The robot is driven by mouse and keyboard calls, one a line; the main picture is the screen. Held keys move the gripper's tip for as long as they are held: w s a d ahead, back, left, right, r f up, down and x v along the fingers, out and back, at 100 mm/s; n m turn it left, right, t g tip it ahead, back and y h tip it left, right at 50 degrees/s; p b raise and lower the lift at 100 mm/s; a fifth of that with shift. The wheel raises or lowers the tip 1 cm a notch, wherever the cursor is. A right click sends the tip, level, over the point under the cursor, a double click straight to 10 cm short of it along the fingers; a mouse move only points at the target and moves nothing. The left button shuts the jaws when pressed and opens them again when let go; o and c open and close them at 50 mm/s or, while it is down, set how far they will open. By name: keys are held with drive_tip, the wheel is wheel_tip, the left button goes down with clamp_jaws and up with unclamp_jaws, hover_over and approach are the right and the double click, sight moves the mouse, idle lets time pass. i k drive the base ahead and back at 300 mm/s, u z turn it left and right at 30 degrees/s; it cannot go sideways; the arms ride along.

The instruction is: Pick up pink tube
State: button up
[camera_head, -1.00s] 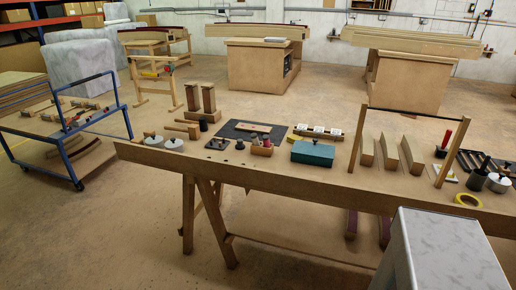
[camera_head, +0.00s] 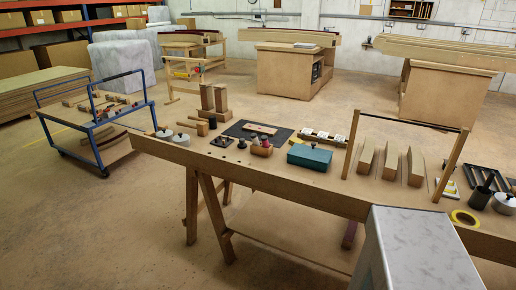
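A small pinkish-red upright piece (camera_head: 264,142), which looks like the pink tube, stands at a small wooden block (camera_head: 261,150) on the long wooden workbench (camera_head: 290,186). It is too small to tell whether it sits in the block or just behind it. A dark mat (camera_head: 240,131) with a light wooden strip lies behind it. A teal box (camera_head: 310,157) stands to its right. My gripper is not in view.
A wooden frame with a dark crossbar (camera_head: 412,121) stands over curved wooden blocks on the bench's right. Yellow tape (camera_head: 464,218) lies near the front edge. A blue cart (camera_head: 97,138) stands at left. The floor before the bench's left end is open.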

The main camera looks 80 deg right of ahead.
sight(264, 140)
drive_tip(key=z, duration=0.4)
drive_tip(key=i, duration=1.65)
drive_tip(key=z, duration=0.6)
drive_tip(key=i, duration=0.7)
drive_tip(key=z, duration=0.65)
drive_tip(key=i, duration=0.55)
drive_tip(key=z, duration=0.75)
drive_tip(key=i, duration=0.7)
drive_tip(key=z, duration=0.3)
